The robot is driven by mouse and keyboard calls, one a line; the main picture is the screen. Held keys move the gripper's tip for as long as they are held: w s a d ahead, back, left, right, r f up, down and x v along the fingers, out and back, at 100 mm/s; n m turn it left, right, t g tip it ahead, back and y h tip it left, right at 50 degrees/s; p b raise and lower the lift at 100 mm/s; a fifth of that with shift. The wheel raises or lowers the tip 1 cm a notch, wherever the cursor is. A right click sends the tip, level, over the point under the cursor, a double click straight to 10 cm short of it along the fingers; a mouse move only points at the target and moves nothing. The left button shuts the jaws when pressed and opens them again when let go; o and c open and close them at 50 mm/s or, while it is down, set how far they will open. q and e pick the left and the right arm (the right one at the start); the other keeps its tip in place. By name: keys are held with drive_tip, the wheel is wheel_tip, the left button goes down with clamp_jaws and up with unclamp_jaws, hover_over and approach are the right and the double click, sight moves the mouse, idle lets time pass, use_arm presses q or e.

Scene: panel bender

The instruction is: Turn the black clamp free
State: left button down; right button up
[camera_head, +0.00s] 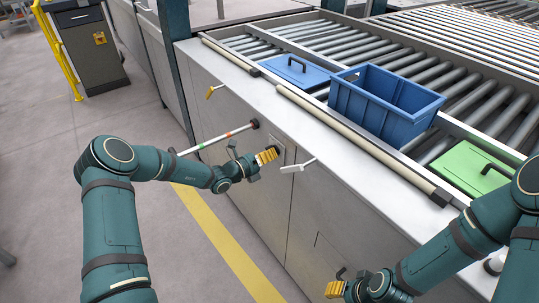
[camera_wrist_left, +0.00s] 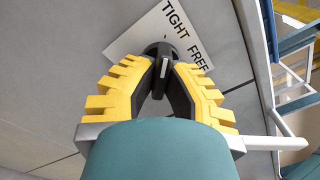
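The black clamp (camera_wrist_left: 164,66) is a dark knob with a short lever on a pale plate (camera_wrist_left: 145,38) marked TIGHT and FREE in the left wrist view. Its lever points down in that picture, toward my palm, rather than along the lettering. My left gripper (camera_wrist_left: 163,74) has its yellow-backed fingers drawn in, with the lever between their tips. In the head view my left gripper (camera_head: 267,156) is at the cabinet's front face and hides most of the clamp. My right gripper (camera_head: 336,289) is low at the bottom edge, partly hidden, away from the clamp.
A white handle (camera_head: 297,166) sticks out just right of the clamp. A rod with green and red bands (camera_head: 215,141) and a yellow lever (camera_head: 211,91) are to its left. A blue bin (camera_head: 375,110), blue lid (camera_head: 295,70) and green lid (camera_head: 468,168) lie above on the rollers.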

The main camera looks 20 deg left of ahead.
use_arm(q)
drive_tip(key=shift+m, duration=0.4)
drive_tip(key=shift+r+m+p, duration=0.1)
drive_tip(key=shift+m+p, duration=0.3)
drive_tip(key=shift+m, duration=0.5)
drive_tip(key=m, duration=0.2)
drive_tip(key=shift+w+m+p, duration=0.1)
drive_tip(key=shift+m+p, duration=0.2)
drive_tip(key=shift+m, duration=0.1)
drive_tip(key=m, duration=0.5)
drive_tip(key=shift+a, duration=0.1)
drive_tip(key=m, duration=0.4)
drive_tip(key=shift+w, duration=0.1)
drive_tip(key=shift+a+m, duration=0.1)
drive_tip(key=shift+m, duration=1.7)
